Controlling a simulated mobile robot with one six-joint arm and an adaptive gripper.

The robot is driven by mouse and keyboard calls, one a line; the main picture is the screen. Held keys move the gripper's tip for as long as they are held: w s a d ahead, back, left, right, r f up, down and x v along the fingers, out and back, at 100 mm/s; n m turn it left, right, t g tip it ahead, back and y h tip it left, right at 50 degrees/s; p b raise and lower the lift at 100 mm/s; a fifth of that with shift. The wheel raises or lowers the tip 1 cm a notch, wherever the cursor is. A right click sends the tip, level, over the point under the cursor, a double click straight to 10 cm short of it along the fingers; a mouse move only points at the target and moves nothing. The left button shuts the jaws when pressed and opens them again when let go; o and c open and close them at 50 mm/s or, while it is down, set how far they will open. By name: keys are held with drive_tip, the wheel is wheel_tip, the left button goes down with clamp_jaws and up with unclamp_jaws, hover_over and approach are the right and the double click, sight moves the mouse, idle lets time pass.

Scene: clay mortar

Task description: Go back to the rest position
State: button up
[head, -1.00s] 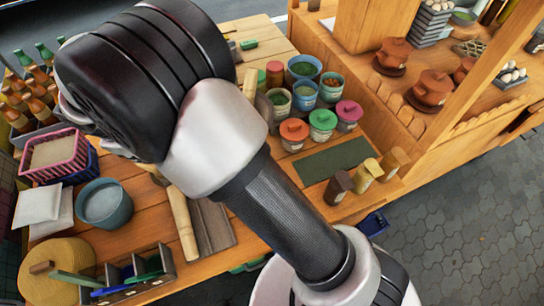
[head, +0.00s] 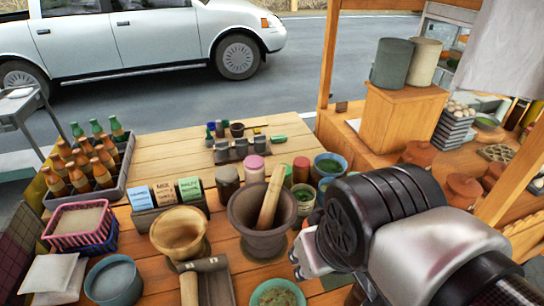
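My arm reaches in from the lower right in the head view. A grey part of what looks like my gripper (head: 303,256) shows at its left end, just right of the clay mortar. The fingertips are mostly hidden by my arm, so open or shut does not show. The dark clay mortar (head: 245,222) stands upright on the wooden table (head: 165,133). A wooden pestle (head: 270,197) leans in it, apart from my gripper.
A wooden bowl (head: 179,235) stands left of the mortar. A bottle crate (head: 117,178), pink basket (head: 78,228) and blue-grey bowl (head: 113,282) are at the left. Lidded jars and pots stand behind my arm.

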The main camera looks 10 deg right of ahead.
drive_tip(key=shift+s+d+f+m, duration=0.15)
drive_tip(key=shift+s+f+m, duration=0.05)
drive_tip(key=shift+s, duration=0.35)
drive_tip(key=shift+s+d+f+m, duration=0.15)
drive_tip(key=shift+s+f+m, duration=0.05)
drive_tip(key=shift+s, duration=0.35)
drive_tip(key=shift+a, duration=0.1)
